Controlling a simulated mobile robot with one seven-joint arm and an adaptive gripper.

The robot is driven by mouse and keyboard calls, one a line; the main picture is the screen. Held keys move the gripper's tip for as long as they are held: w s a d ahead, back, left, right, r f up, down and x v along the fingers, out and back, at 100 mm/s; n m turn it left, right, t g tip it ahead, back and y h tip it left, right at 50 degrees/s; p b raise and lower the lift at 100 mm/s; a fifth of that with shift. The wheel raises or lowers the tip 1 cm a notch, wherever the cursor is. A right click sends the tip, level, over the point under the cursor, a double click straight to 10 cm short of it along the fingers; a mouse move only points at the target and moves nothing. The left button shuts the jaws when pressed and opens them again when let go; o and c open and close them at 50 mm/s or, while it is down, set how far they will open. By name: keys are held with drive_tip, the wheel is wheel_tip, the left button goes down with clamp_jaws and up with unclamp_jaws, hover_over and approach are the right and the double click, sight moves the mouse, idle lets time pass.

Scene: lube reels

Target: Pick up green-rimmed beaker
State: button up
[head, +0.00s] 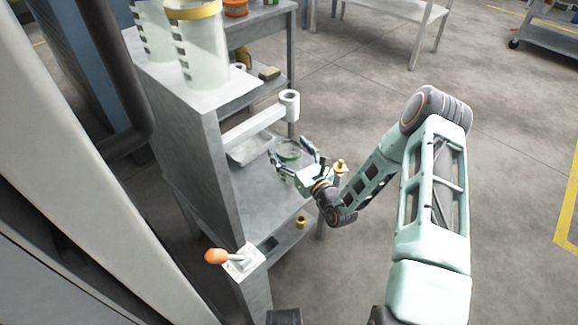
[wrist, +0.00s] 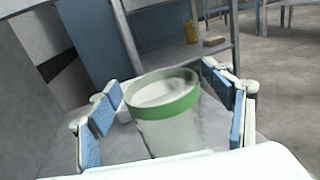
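The green-rimmed beaker (wrist: 168,110) stands on the grey shelf, pale and translucent with a wide green band at its top. In the head view the beaker (head: 289,152) shows between the fingers of my gripper (head: 296,152). In the wrist view my gripper (wrist: 168,105) has its blue-padded fingers apart, one on each side of the beaker. A gap shows between the left pads and the beaker; the right pads are close to it, and I cannot tell whether they touch. The beaker's lower part is hidden by the gripper body.
A pale shallow tray (head: 250,150) lies behind the beaker. A white arm with a ring end (head: 289,100) juts out above the shelf. A yellow-rimmed container (head: 203,50) stands on the cabinet top. An orange-knobbed lever (head: 216,256) is at the front. Open floor lies to the right.

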drive_tip(key=c, duration=1.5)
